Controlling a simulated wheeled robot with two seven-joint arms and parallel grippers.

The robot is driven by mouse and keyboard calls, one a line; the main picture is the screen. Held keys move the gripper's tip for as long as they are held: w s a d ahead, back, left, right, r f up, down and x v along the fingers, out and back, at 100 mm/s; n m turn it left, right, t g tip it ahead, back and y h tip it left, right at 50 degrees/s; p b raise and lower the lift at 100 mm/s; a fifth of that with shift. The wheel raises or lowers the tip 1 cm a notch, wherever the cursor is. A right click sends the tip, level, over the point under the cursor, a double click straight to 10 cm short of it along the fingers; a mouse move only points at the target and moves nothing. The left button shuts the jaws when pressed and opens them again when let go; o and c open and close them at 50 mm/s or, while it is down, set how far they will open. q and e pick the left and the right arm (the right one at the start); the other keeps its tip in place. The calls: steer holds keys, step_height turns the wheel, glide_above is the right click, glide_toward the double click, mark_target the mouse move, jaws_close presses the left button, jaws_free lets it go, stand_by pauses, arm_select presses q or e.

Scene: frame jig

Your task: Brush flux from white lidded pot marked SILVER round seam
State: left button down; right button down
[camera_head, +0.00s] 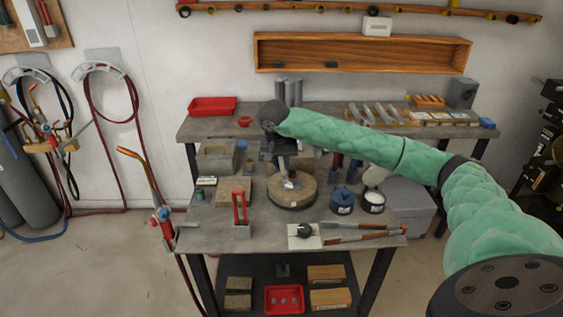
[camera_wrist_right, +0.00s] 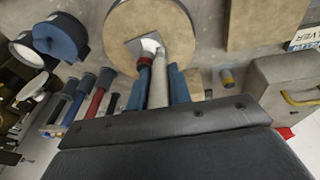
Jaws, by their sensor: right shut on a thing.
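My right gripper (camera_head: 284,166) reaches in from the right over a round tan board (camera_head: 289,199) on the bench. In the right wrist view, my gripper (camera_wrist_right: 158,84) is shut on a slim, pale brush-like tool (camera_wrist_right: 158,88). A small grey metal piece with a whitish patch (camera_wrist_right: 148,46) lies on the board by the tool's tip; I cannot tell whether they touch. An open pot with white contents (camera_head: 373,201) stands right of the board, beside a blue pot (camera_head: 342,200). I cannot read a SILVER mark on either. My left gripper is not in view.
A label ending in LVER (camera_wrist_right: 304,37) shows at the right wrist view's edge. A torch (camera_head: 163,213) stands at the bench's left edge. Upright tool handles (camera_wrist_right: 88,94) crowd near the board.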

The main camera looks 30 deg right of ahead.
steer(key=shift+s+a, duration=0.3)
steer(key=shift+s, duration=0.35)
steer(key=shift+s+a, duration=0.3)
steer(key=shift+s, duration=0.3)
steer(key=shift+r, duration=0.1)
steer(key=d+p+v, duration=0.1)
steer(key=v, duration=0.5)
steer(key=shift+w+r, duration=0.35)
steer(key=shift+r, duration=0.2)
steer(key=shift+d+p, duration=0.1)
steer(key=shift+p, duration=0.25)
